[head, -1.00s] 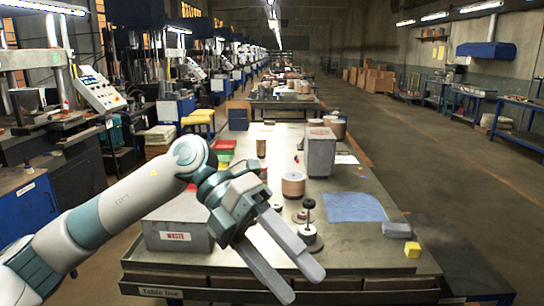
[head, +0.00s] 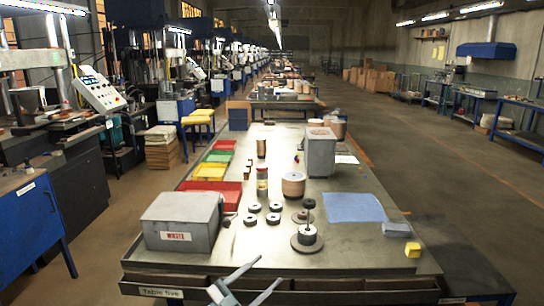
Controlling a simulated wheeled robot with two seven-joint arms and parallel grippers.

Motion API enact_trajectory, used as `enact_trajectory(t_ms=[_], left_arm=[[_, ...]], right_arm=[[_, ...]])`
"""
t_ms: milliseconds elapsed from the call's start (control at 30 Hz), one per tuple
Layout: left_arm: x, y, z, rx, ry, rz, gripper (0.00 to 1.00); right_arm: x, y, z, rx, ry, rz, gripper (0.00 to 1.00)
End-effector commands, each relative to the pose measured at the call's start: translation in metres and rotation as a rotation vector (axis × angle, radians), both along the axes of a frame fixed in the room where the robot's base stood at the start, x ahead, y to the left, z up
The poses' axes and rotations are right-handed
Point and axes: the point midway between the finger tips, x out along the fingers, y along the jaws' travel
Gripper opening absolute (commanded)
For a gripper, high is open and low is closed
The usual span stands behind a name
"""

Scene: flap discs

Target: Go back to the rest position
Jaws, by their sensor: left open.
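My left gripper (head: 269,270) is at the bottom of the head view, in front of the table's near edge. Its two fingers are spread apart with nothing between them. Several small dark discs (head: 276,206) lie on the table, apart from the gripper. A round base with an upright black-topped post (head: 308,234) stands to their right and carries a pale disc. A dark flat disc (head: 302,217) lies just behind it. My right gripper is out of view.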

Motion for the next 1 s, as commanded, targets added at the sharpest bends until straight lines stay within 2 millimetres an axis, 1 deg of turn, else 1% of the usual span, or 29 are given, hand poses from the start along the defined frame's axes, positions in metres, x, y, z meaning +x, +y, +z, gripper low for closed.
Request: enact_trajectory(t_ms=[33,133,167,200,233,267,300,367,400,467,500,567,600,667,700,767,800,867,900,967,1000], left_arm=[[0.0,0.009,-0.03,-0.003,0.061,0.043,0.57],[-0.002,0.028,-0.084,-0.003,0.171,0.127,0.57],[-0.003,0.033,-0.1,-0.002,0.201,0.151,0.57],[-0.006,0.041,-0.121,0.0,0.244,0.182,0.57],[-0.009,0.046,-0.137,0.004,0.277,0.204,0.57],[-0.013,0.051,-0.153,0.006,0.307,0.226,0.57],[-0.018,0.059,-0.175,0.011,0.35,0.255,0.57],[-0.028,0.069,-0.205,0.018,0.411,0.296,0.57],[-0.035,0.075,-0.226,0.024,0.452,0.322,0.57],[-0.048,0.085,-0.255,0.032,0.512,0.36,0.57],[-0.058,0.092,-0.276,0.041,0.555,0.384,0.57],[-0.074,0.101,-0.305,0.051,0.615,0.419,0.57],[-0.085,0.107,-0.323,0.059,0.654,0.442,0.57],[-0.103,0.116,-0.351,0.071,0.713,0.473,0.57],[-0.117,0.122,-0.369,0.08,0.753,0.494,0.57],[-0.138,0.13,-0.395,0.095,0.81,0.523,0.57],[-0.152,0.135,-0.412,0.105,0.851,0.543,0.57],[-0.175,0.143,-0.435,0.118,0.908,0.571,0.57],[-0.191,0.148,-0.451,0.13,0.946,0.588,0.57],[-0.216,0.154,-0.473,0.145,1.005,0.613,0.57],[-0.234,0.159,-0.488,0.155,1.043,0.629,0.57]], right_arm=[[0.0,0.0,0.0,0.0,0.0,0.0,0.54],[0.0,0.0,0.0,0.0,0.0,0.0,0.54],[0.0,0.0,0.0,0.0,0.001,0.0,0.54],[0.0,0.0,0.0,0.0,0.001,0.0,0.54],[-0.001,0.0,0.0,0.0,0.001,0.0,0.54],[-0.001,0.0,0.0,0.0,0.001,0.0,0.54],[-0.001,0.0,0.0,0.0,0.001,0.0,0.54],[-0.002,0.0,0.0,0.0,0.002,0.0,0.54],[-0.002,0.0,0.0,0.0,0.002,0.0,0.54],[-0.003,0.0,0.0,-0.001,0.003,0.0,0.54],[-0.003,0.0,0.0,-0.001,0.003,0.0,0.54],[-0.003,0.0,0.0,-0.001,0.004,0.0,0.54],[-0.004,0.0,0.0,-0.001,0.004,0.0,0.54],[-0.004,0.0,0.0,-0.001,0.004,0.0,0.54],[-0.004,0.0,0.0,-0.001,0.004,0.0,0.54],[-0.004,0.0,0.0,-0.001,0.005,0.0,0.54],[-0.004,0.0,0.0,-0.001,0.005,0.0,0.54],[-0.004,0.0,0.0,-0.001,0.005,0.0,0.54],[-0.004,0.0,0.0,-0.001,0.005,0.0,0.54],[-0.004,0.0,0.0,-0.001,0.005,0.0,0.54],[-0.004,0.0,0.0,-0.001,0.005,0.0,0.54]])
